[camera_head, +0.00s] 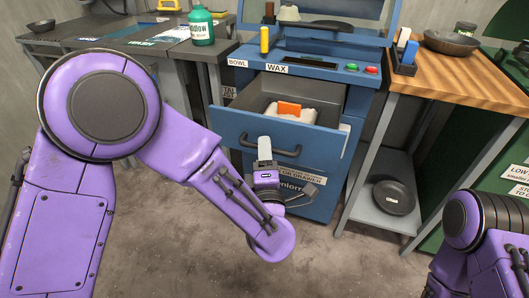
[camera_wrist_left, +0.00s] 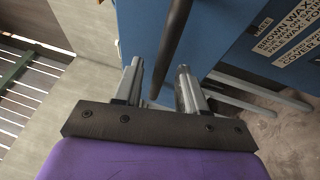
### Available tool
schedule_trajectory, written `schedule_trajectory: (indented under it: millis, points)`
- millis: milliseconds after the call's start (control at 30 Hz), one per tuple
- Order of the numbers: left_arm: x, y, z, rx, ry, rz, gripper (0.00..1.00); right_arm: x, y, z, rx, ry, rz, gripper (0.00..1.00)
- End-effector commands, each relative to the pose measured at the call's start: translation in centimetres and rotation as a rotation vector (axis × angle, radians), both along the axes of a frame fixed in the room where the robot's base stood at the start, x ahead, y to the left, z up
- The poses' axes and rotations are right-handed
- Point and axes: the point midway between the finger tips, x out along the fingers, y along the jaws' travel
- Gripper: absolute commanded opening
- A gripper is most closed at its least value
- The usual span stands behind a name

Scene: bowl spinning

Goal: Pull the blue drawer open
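The blue drawer (camera_head: 279,135) of the blue wax station stands pulled out, with its inside showing. It holds an orange block (camera_head: 289,108) and a white item. A dark bar handle (camera_head: 285,152) runs across its front and shows in the left wrist view (camera_wrist_left: 172,45). My left gripper (camera_head: 264,147) is at the left part of this handle. In the left wrist view its fingers (camera_wrist_left: 160,88) stand apart, one on each side of the bar, with gaps beside it; contact is not clear. My right gripper is out of view; only its arm shows at lower right.
A wooden-topped bench (camera_head: 460,75) with a dark pan (camera_head: 452,42) stands on the right, with another pan (camera_head: 394,197) on its lower shelf. Bare floor lies in front.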

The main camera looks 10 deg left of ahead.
Motion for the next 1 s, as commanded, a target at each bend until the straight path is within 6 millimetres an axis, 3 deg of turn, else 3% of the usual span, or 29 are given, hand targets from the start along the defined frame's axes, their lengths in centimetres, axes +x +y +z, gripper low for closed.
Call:
schedule_trajectory:
  millis: [333,700,833,1000]
  points:
    - [-0.7,-0.2,-0.1,0.000,0.000,0.000,0.40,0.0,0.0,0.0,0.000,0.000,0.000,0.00]
    - [-8.3,-2.4,-1.5,0.002,-0.001,-0.003,0.40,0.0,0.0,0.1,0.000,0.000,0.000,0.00]
    - [-9.7,-2.7,-1.8,0.001,0.000,-0.001,0.40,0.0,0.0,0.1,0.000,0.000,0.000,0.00]
    - [-10.0,-2.8,-1.8,0.000,-0.001,0.001,0.40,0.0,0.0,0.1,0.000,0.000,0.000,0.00]
